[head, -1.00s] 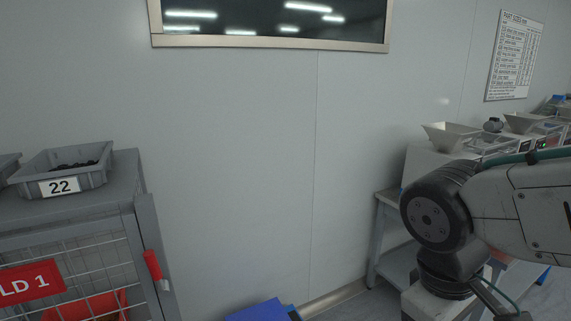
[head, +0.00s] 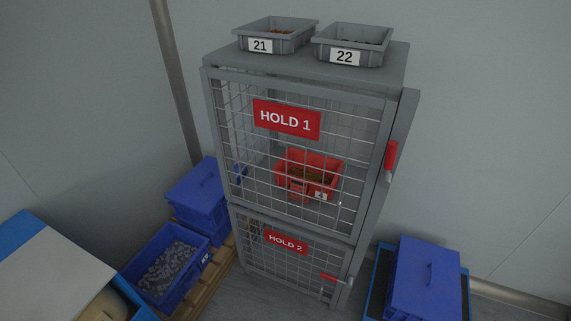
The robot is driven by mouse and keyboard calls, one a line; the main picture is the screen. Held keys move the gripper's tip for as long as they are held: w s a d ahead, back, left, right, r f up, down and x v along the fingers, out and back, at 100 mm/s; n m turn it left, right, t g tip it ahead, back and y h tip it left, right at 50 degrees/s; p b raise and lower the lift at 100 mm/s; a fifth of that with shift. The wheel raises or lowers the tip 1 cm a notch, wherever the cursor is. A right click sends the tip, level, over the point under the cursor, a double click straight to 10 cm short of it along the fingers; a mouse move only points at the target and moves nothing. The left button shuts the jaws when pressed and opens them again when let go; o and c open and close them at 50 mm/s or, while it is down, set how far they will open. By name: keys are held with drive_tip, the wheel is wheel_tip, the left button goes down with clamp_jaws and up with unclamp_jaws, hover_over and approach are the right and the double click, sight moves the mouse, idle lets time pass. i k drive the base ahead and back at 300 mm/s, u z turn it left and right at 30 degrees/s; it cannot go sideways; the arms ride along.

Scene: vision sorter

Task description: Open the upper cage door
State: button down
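The upper cage door (head: 240,103) is a grey-framed wire mesh door with a red "HOLD 1" sign (head: 286,118). It looks shut in its frame. A red handle (head: 391,156) sits upright at its right side, on the cabinet's edge. Behind the mesh a red bin (head: 322,168) with small brown contents stands inside the upper compartment. My gripper is not in view.
The lower door has a "HOLD 2" sign (head: 286,242) and a red handle (head: 330,277) lying roughly level. Blue crates (head: 425,280) stand right and left of the cage; floor shows in front.

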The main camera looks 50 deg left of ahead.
sight(300, 123)
drive_tip(key=u, duration=1.8)
